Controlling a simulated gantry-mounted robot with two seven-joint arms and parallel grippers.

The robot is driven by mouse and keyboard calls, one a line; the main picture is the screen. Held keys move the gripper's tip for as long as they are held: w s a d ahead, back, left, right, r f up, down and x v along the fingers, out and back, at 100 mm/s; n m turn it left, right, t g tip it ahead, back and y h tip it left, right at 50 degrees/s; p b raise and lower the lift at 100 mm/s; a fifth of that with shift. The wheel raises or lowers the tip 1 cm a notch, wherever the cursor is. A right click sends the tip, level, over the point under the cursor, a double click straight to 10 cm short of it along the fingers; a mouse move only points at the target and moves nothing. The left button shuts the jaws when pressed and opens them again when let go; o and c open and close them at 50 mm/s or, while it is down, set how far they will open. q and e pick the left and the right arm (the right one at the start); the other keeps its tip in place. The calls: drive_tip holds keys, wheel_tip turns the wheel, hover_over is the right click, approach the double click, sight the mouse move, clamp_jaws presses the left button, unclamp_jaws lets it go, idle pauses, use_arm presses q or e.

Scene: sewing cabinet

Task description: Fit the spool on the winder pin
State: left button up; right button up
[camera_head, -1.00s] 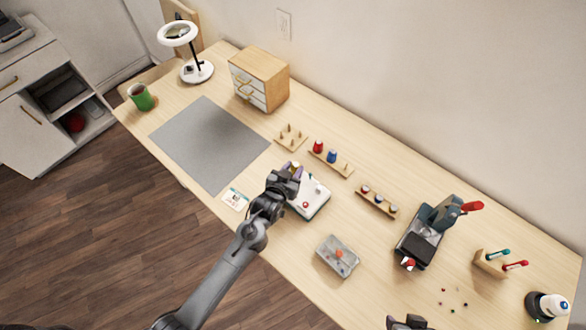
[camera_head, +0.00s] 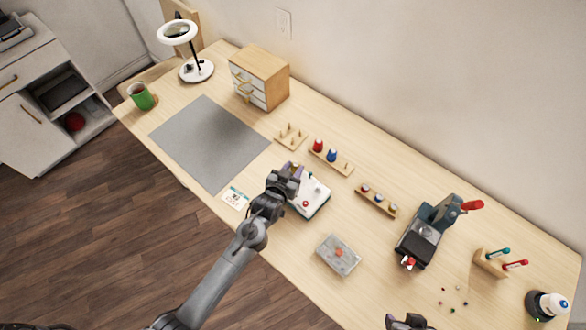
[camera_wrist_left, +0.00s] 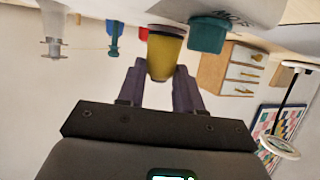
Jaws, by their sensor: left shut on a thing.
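My left gripper (camera_head: 294,172) is over the left side of the winder (camera_head: 314,198), a white box with a teal base and a red knob. In the left wrist view the same gripper (camera_wrist_left: 160,82) is shut on a yellow spool (camera_wrist_left: 165,58), held between its purple fingers. The spool's far end lies close to the winder's white body and teal part (camera_wrist_left: 208,34). I cannot tell whether the spool is on the pin, which is hidden. My right gripper (camera_head: 408,322) shows only in part at the bottom edge, and its jaws are unclear.
Behind the winder stand a peg rack (camera_head: 291,138), a rack with a red spool (camera_head: 318,146) and a blue spool (camera_head: 331,156), and a small-spool rail (camera_head: 376,201). A grey tray (camera_head: 338,254) lies in front, and a press (camera_head: 430,230) stands right. The grey mat (camera_head: 208,143) is clear.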

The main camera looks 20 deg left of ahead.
use_arm(q)
drive_tip(key=shift+f, duration=0.15)
drive_tip(key=o, duration=1.1)
drive_tip(key=p+v, duration=0.1)
drive_tip(key=v, duration=0.9)
drive_tip(key=shift+s+r+p, duration=0.25)
drive_tip(key=shift+s+p, duration=0.05)
drive_tip(key=shift+s, duration=0.05)
